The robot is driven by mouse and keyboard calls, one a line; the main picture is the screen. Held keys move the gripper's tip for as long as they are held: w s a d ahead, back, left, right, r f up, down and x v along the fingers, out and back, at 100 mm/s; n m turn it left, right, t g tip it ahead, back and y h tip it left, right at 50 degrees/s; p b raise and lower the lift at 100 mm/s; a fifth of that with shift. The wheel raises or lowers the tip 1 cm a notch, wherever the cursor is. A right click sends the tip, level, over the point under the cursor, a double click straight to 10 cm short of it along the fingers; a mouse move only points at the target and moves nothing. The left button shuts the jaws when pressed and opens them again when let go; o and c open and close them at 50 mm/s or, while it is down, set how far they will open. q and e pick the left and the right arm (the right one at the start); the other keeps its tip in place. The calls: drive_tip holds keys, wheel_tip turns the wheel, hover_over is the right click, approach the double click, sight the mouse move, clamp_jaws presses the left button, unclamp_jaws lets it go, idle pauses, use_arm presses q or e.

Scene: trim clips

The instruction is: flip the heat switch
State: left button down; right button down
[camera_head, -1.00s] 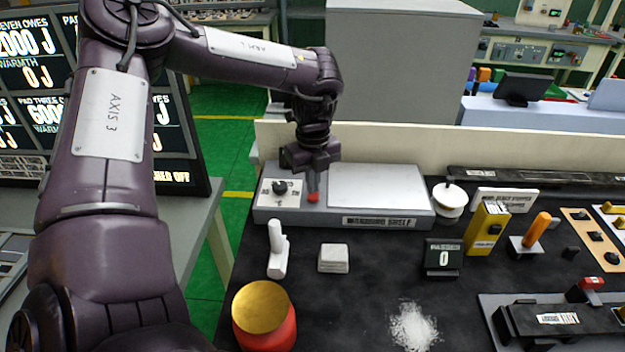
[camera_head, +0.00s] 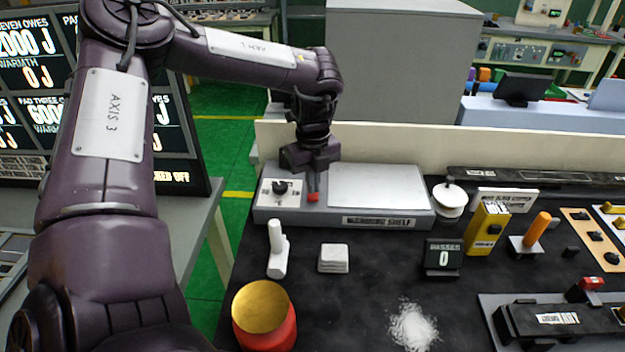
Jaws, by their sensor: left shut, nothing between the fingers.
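The red switch (camera_head: 313,197) sits on the left part of a grey warming shelf unit (camera_head: 388,221), to the right of a black knob (camera_head: 280,187) on a white dial plate. My left gripper (camera_head: 314,185) points down right above the red switch, its fingers shut with nothing between them. The fingertips are at or just behind the switch; I cannot tell whether they touch it. My right gripper is not in view.
A white handled tool (camera_head: 277,250), white tiles (camera_head: 334,258), a red pot with a gold top (camera_head: 263,312) and white powder (camera_head: 413,328) lie in front of the unit. A counter display (camera_head: 443,257) and yellow box (camera_head: 487,229) stand right. A low cream wall (camera_head: 400,147) runs behind.

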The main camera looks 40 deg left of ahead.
sight(313, 197)
use_arm(q)
drive_tip(key=shift+f+b, duration=0.4)
drive_tip(key=shift+f, duration=0.05)
idle(0.6)
drive_tip(key=shift+f+b, duration=0.55)
drive_tip(key=shift+f, duration=0.05)
drive_tip(key=shift+r, duration=0.15)
drive_tip(key=shift+r+p, duration=0.5)
drive_tip(key=shift+r, duration=0.05)
drive_tip(key=shift+r+p, duration=1.65)
drive_tip(key=shift+r, duration=1.2)
drive_tip(key=shift+d+f, duration=0.1)
